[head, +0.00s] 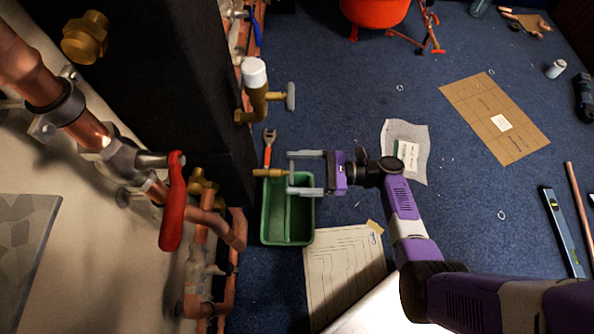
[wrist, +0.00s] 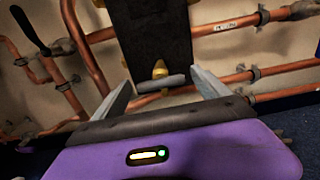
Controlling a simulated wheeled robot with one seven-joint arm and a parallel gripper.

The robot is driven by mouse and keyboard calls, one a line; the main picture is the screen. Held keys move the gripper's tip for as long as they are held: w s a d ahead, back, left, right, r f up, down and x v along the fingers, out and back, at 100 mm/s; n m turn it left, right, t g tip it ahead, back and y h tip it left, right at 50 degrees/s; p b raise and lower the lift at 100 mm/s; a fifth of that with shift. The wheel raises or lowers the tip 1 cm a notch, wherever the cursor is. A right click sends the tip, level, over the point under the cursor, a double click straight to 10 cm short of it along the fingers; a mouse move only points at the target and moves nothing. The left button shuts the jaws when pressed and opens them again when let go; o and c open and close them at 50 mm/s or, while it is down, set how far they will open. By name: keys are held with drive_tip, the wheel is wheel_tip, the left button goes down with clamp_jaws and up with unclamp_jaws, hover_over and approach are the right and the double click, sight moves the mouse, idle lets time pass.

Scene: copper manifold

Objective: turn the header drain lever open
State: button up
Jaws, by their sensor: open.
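A grey bar lever (wrist: 161,83) on a brass stem (wrist: 160,68) sticks out from the dark block (wrist: 152,35) in the wrist view; I take it for the header drain lever. The lever bar itself is hard to make out there.
A white-capped brass valve with a grey handle (head: 291,96) stands close above my gripper. A red lever (head: 172,205) is on the left. A green bin (head: 313,222) is below on the blue floor. Copper pipes (wrist: 95,70) run along the wall.

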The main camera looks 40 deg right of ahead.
drive_tip(key=c, duration=1.4)
drive_tip(key=shift+s+a+f+n+b, duration=0.1)
drive_tip(key=shift+n+b, duration=0.9)
drive_tip(key=shift+n, duration=3.5)
drive_tip(key=shift+s+f+n+b, duration=0.1)
drive_tip(key=shift+n+b, duration=0.85)
drive_tip(key=shift+n, duration=3.55)
drive_tip(key=o, duration=1.4)
